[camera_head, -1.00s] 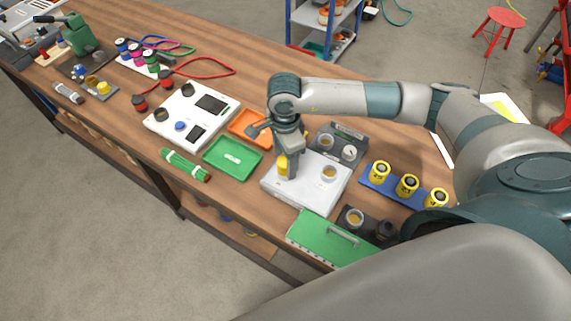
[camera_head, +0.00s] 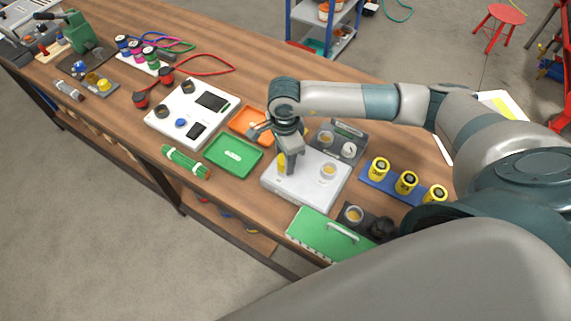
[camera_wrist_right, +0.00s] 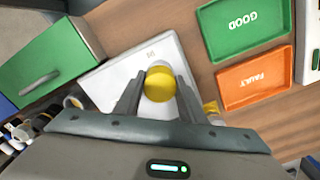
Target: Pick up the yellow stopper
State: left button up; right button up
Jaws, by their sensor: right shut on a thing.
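The yellow stopper (camera_wrist_right: 160,87) is between the two fingers of my right gripper (camera_wrist_right: 162,76) in the wrist view. Its round yellow body has a paler end facing away from the camera. In the head view the right gripper (camera_head: 288,168) points down over the light grey box (camera_head: 304,197). Part of the stopper (camera_head: 281,160) shows beside the finger there; the rest is hidden. The right gripper is shut on it. I cannot tell whether the stopper touches the box. My left gripper is not in view.
A green case (camera_head: 325,236) is in front, and a blue rack (camera_head: 391,186) with yellow canisters is to the right.

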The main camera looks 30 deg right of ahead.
jog(key=shift+r, duration=0.15)
jog(key=shift+r+b, duration=0.5)
jog(key=shift+b, duration=0.15)
notch_tip(320, 180, up, 2)
jog(key=shift+r+b, duration=0.2)
jog(key=shift+b, duration=0.65)
jog(key=s+d+r+b, duration=0.4)
jog(key=s+r, duration=0.3)
jog(key=s, duration=0.4)
jog(key=shift+r+b, duration=0.15)
jog(key=shift+b, duration=0.15)
